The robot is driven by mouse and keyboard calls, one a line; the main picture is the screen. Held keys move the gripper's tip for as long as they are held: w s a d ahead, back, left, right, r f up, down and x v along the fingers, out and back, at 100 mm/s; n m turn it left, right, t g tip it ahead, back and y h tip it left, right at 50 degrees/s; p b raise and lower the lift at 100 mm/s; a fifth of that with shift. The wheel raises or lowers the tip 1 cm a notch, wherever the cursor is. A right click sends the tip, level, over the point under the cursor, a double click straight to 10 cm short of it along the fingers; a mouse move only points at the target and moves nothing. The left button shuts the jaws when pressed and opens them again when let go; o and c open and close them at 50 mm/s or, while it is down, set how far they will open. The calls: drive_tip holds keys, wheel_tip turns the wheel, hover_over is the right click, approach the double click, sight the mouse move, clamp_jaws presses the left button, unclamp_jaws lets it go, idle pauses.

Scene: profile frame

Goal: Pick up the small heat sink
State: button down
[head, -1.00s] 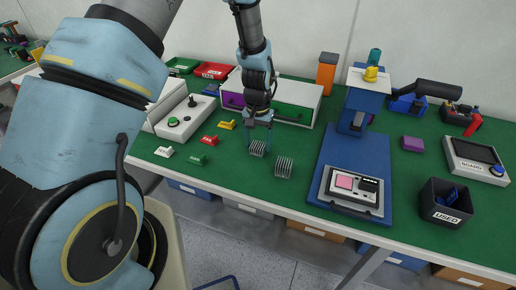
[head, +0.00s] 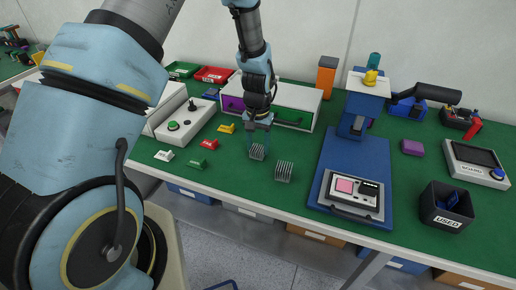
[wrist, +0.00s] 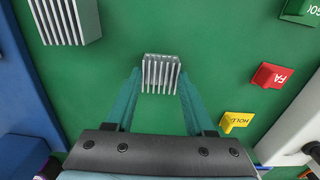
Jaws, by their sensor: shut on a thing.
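The small heat sink (head: 257,153), a grey finned block, is on the green bench top, or very close to it; I cannot tell if there is a gap. My gripper (head: 258,145) points down over it. In the wrist view the small heat sink (wrist: 160,72) sits between the tips of the two teal fingers, and my gripper (wrist: 160,82) is shut on it. A larger heat sink (head: 284,171) stands apart, just to the right in the head view. It also shows at the upper left of the wrist view (wrist: 68,20).
Red (head: 209,144), yellow (head: 227,128), green (head: 197,163) and white (head: 164,155) label markers stand to the left. A drawer unit (head: 292,117) is behind my gripper. A blue press stand (head: 336,212) is to the right. The bench's front edge is near.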

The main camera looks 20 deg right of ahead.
sight(258, 149)
wheel_tip(258, 149, up, 10)
drive_tip(key=b, duration=0.3)
drive_tip(key=shift+s+f, duration=0.15)
